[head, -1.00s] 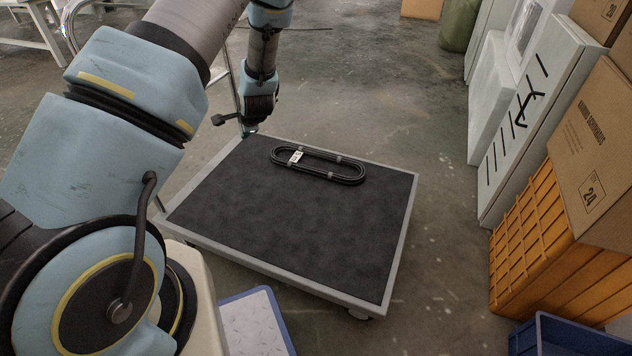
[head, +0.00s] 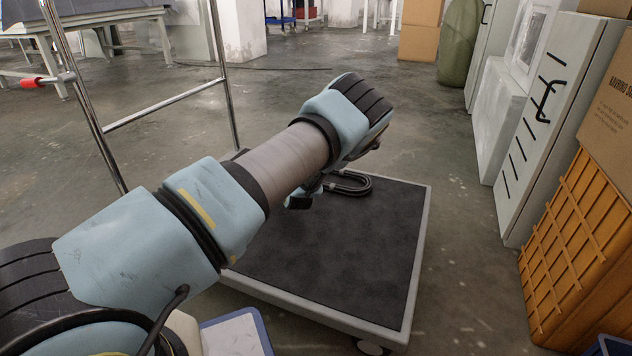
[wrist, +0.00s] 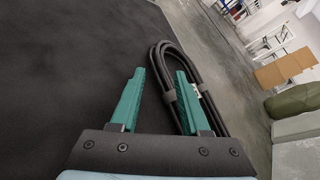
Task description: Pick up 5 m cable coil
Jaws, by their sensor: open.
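The black cable coil (head: 352,184) lies flat on the dark top of the platform cart (head: 417,262), near its far edge. My arm hides part of it in the head view. In the wrist view the coil (wrist: 157,58) is a long loop with a grey tie and a small pale label. My gripper (wrist: 158,75) has two green fingers, spread apart. The right finger overlaps the coil in the picture and the left finger is over bare dark top. Nothing is held between them. I cannot tell whether the right finger touches the coil.
The cart's metal handle frame (head: 222,75) rises at the left. An orange crate (head: 575,250) with a cardboard box (head: 608,110) and pale panels (head: 540,120) stand at the right. Open floor lies beyond the cart.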

